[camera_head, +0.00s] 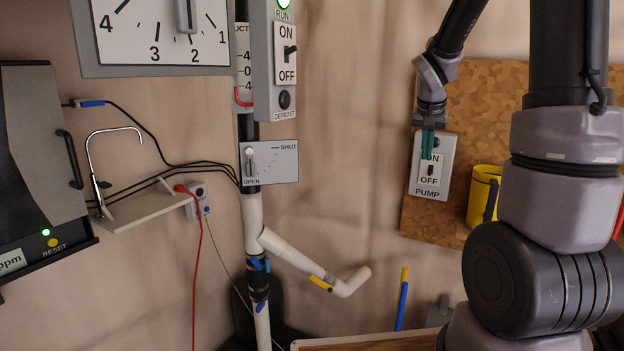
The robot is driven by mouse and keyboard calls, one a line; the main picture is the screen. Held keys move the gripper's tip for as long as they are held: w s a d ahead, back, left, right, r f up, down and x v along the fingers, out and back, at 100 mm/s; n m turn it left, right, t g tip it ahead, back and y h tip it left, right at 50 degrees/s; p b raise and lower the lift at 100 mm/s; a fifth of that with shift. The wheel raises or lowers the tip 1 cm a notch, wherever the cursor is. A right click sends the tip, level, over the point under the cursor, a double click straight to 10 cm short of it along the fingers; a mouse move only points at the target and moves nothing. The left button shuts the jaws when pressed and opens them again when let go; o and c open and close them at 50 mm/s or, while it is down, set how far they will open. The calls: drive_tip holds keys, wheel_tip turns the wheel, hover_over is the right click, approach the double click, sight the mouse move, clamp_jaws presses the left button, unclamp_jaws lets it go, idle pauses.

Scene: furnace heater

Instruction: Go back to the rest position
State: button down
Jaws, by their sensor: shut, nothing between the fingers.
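My gripper (428,142) points down in front of the PUMP switch box (430,192) on the wall. Its dark green fingers are together with nothing between them, and they overlap the upper part of the box near the ON label. I cannot tell whether they touch it. The pump's dark toggle (432,171) shows just below the fingertips, by the OFF label. My arm comes in from the top right, and its large links cover much of the right side of the view.
A cork board (480,110) with a yellow mug (483,195) is behind my arm. At the left are a dial panel, an ON/OFF DEFROST box (285,60), an OPEN/SHUT valve plate (270,162), white pipes (300,258) and a small shelf (140,207). The wall between pipes and pump box is clear.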

drive_tip(key=s+a+r+n+t+y, duration=0.1)
drive_tip(key=s+a+r, duration=0.2)
drive_tip(key=s, duration=0.5)
drive_tip(key=s+a+r+t+y, duration=0.1)
drive_tip(key=s+a+r, duration=0.3)
drive_tip(key=s, duration=0.3)
drive_tip(key=s+a+r+n+t+y, duration=0.1)
drive_tip(key=s+a+r+y, duration=0.1)
drive_tip(key=s+a+r, duration=0.2)
drive_tip(key=s+a, duration=0.2)
drive_tip(key=s, duration=0.2)
drive_tip(key=shift+s+r+n, duration=0.25)
drive_tip(key=shift+s+n, duration=0.05)
drive_tip(key=shift+s, duration=0.05)
